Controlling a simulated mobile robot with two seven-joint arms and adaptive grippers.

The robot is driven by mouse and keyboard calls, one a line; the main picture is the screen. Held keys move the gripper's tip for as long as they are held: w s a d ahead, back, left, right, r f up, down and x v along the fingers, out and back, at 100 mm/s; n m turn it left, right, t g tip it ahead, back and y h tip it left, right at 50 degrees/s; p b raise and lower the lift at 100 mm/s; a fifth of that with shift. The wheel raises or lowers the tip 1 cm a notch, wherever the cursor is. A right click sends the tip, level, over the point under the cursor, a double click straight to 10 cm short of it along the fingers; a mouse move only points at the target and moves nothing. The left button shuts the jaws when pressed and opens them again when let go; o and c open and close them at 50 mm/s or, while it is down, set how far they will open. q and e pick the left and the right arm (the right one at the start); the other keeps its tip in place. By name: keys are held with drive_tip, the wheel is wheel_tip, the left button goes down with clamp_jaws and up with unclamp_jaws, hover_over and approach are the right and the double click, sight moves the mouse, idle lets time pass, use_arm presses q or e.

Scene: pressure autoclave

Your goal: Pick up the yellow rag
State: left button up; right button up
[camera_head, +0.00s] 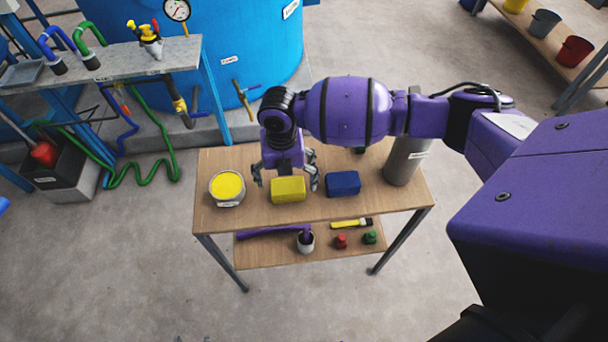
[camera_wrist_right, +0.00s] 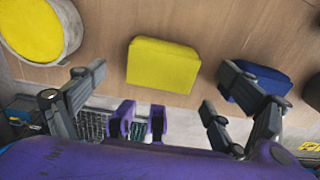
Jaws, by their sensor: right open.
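The yellow rag (camera_head: 288,190) is a folded block lying on the top of the wooden table (camera_head: 240,160), between a container of yellow stuff and a blue block. My right gripper (camera_head: 287,182) is over the table at the rag, its fingers spread to the rag's left and right. In the right wrist view the rag (camera_wrist_right: 163,66) lies ahead of the open fingers (camera_wrist_right: 155,95), centred between them, with nothing held. Whether any finger touches it cannot be told. My left gripper is not in view.
The yellow container (camera_head: 227,188) stands close left of the rag, and the blue block (camera_head: 343,184) close right. A grey cylinder (camera_head: 404,160) stands at the table's right end. The lower shelf (camera_head: 270,256) holds small items. A blue tank (camera_head: 240,60) stands behind.

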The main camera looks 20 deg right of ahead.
sight(287, 185)
drive_tip(key=shift+w+d+f, duration=0.1)
drive_tip(key=shift+f, duration=1.75)
drive_tip(key=c, duration=1.2)
drive_tip(key=shift+c, duration=0.2)
drive_tip(key=shift+r, duration=0.15)
drive_tip(key=shift+r, duration=0.25)
wheel_tip(287, 185, up, 2)
drive_tip(key=shift+w, duration=0.1)
drive_tip(key=s+a+r+p, duration=0.1)
drive_tip(key=s+a+r, duration=0.3)
drive_tip(key=s+r, duration=0.6)
drive_tip(key=shift+s+r, duration=0.15)
drive_tip(key=shift+s, duration=1.75)
